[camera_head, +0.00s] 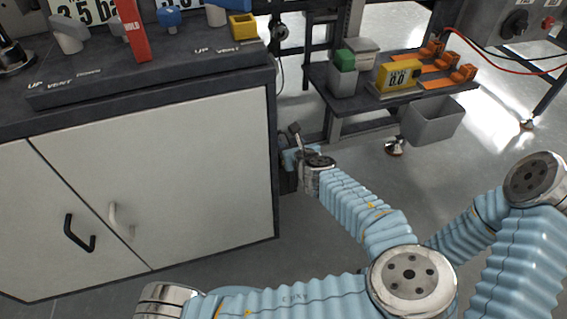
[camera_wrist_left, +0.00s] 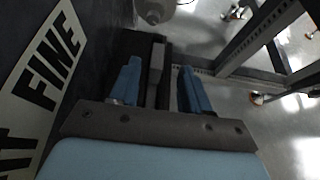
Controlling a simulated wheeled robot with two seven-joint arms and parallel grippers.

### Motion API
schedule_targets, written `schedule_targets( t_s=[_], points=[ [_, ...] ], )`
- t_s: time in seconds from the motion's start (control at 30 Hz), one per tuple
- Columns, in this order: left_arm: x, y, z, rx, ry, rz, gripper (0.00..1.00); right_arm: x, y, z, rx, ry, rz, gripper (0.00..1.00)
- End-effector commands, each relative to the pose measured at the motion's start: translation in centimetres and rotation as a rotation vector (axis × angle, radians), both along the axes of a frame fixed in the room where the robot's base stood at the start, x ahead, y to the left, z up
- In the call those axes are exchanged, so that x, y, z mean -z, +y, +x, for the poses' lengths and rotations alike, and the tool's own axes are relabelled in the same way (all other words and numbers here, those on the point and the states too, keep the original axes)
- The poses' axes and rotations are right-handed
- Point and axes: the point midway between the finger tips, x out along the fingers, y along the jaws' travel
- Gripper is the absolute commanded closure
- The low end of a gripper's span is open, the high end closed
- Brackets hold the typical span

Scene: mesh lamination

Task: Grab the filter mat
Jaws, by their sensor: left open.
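My left gripper (camera_head: 299,158) is beside the right end of the white cabinet, low down near a dark holder (camera_head: 287,178). In the left wrist view the two blue fingers of this gripper (camera_wrist_left: 161,82) stand apart. A grey upright strip (camera_wrist_left: 156,68) lies between them in front of a dark surface, with gaps on both sides. It may be part of the filter mat, but I cannot tell for sure. In the head view a small grey tab (camera_head: 296,130) sticks up by the fingers. My right gripper does not show.
A white label reading "FINE" (camera_wrist_left: 47,68) is at the left in the wrist view. The cabinet (camera_head: 150,190) borders the gripper on the left. A dark shelf (camera_head: 350,100) carries a yellow box (camera_head: 397,76) and orange parts. A grey bin (camera_head: 432,122) hangs by it. Floor is open below.

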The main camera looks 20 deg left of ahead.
Motion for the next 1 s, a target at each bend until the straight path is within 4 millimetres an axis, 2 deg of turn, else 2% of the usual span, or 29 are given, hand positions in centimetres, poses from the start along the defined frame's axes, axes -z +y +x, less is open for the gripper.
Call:
schedule_targets(
  t_s=[0.27, 0.53, 0.83, 1.0],
  points=[
    [2.1, 2.3, 2.8, -0.002, 0.001, 0.002, 0.53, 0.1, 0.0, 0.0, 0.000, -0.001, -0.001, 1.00],
    [2.3, 2.5, 3.1, -0.001, -0.001, 0.001, 0.53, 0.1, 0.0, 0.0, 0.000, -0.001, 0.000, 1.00],
    [2.3, 2.5, 3.1, -0.001, 0.000, 0.000, 0.98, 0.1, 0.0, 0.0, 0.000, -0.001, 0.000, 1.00],
    [2.3, 2.5, 3.1, -0.001, 0.000, 0.000, 1.00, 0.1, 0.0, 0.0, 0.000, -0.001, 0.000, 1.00]
  ],
)
